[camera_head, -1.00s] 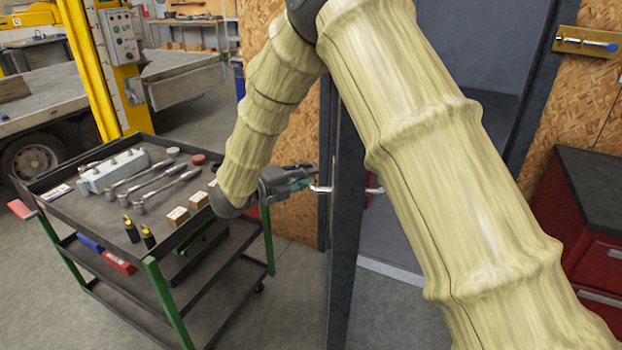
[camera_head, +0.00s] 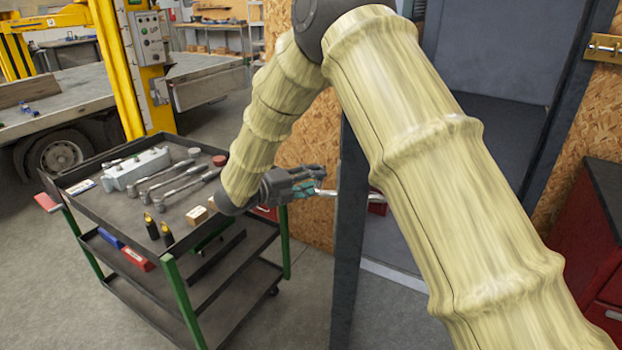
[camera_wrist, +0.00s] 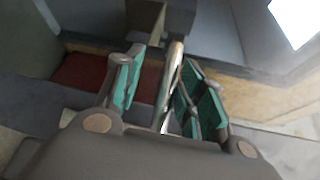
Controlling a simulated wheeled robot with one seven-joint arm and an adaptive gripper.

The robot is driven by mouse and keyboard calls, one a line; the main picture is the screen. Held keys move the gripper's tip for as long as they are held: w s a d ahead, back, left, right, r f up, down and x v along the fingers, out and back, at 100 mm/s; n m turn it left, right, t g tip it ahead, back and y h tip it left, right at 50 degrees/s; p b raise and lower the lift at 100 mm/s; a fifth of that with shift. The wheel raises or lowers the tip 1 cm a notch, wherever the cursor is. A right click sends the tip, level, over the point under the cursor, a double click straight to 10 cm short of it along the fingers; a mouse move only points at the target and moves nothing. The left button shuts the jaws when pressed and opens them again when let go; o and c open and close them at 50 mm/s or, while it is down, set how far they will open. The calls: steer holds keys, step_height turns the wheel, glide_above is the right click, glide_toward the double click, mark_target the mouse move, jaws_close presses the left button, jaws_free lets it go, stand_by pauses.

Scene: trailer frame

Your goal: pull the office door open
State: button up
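The office door (camera_head: 347,240) is a dark grey slab seen nearly edge-on in the head view, standing open beside the doorway. Its silver lever handle (camera_head: 328,192) sticks out to the left of the door. My gripper (camera_head: 318,182) is at this handle, its fingers spread. In the wrist view, the handle (camera_wrist: 171,80) runs between the two teal-padded fingers of my gripper (camera_wrist: 163,88). There is a clear gap to the left finger. The handle lies close to the right finger; I cannot tell whether they touch. My arm hides part of the doorway.
A tool cart (camera_head: 232,290) with sockets and small boxes stands just left of my gripper, close under my forearm. A red cabinet (camera_head: 590,240) stands at the right. A flatbed truck (camera_head: 60,110) and yellow lift post (camera_head: 115,70) are behind. Floor shows beyond the door edge.

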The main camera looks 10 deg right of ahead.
steer(key=v, duration=1.2)
steer(key=shift+r, duration=0.25)
